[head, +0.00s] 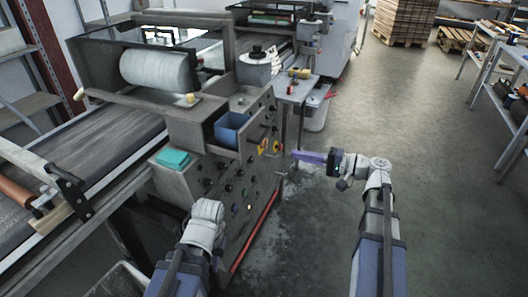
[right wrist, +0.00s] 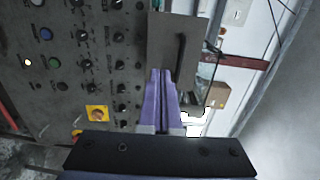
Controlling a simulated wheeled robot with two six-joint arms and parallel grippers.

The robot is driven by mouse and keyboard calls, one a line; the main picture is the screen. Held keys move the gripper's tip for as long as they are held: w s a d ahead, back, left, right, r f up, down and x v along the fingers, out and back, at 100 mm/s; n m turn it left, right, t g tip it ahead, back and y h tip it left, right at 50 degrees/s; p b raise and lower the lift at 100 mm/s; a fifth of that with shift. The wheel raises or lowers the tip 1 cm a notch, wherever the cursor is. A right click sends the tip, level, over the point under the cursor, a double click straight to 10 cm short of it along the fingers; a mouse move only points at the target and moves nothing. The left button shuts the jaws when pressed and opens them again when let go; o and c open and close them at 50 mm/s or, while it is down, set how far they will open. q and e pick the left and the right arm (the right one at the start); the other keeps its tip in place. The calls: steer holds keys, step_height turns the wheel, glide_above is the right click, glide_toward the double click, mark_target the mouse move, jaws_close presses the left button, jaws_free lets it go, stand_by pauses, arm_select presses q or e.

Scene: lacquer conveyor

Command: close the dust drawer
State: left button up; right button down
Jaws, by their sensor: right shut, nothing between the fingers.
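The dust drawer (head: 257,133) stands pulled out of the grey machine cabinet in the head view, with a blue bin (head: 230,128) inside. In the right wrist view its grey front (right wrist: 161,38) shows a dark bar handle (right wrist: 181,58). My right gripper (head: 296,154) is shut and empty, its purple fingers pointing left, to the right of the drawer front. In the right wrist view the fingertips (right wrist: 160,74) overlap the lower part of the front; I cannot tell whether they touch. My left arm is low in front of the cabinet; its fingers are hidden.
The cabinet panel (head: 228,188) carries knobs, lights and yellow-backed switches beside my right gripper. A teal stack (head: 173,158) lies on the ledge left of the drawer. A conveyor (head: 75,150) runs at left.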

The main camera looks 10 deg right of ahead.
steer(key=w+a+t, duration=0.1)
steer(key=w+a, duration=0.7)
steer(key=a, duration=0.1)
steer(key=shift+a+r, duration=0.25)
steer(key=shift+r, duration=0.15)
steer(key=shift+w, duration=0.15)
steer(key=x, duration=1.2)
steer(key=shift+w+a, duration=0.15)
steer(key=shift+a, duration=0.1)
steer(key=shift+a+r, duration=0.1)
steer(key=shift+w, duration=0.1)
